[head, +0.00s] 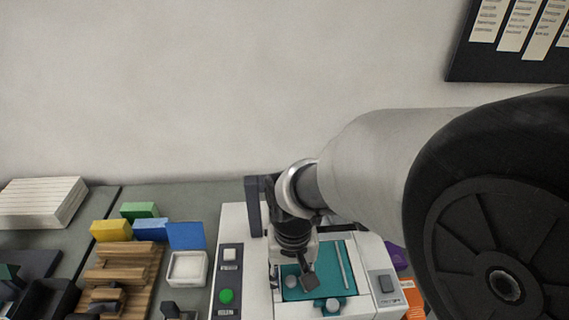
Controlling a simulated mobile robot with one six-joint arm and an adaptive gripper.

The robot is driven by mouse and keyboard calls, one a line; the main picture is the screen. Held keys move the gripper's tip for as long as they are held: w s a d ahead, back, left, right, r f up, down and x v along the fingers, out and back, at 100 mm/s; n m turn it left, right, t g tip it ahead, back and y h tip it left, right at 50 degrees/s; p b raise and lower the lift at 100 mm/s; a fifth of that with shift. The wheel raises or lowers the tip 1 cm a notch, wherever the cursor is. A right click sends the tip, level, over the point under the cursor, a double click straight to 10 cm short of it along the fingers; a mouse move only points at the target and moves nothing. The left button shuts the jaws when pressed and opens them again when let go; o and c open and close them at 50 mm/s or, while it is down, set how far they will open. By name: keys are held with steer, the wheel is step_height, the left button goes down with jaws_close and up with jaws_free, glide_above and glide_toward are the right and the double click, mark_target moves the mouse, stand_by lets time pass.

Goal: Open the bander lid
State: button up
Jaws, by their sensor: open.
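The bander, a white machine (238,268), stands on the grey bench at the lower middle. Its left strip carries a green button (226,296) and a white button. My gripper (291,279) is open over the left part of the teal panel, pointing down. I cannot tell whether it touches anything. My arm hides the machine's back right.
A dark post (253,206) rises at the machine's back left. Left of it are a white tray (187,268), a wooden rack (125,272), and blue, green and yellow blocks (111,231). An orange item (412,297) lies right. A wall stands behind.

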jaws_close()
stand_by(0.5)
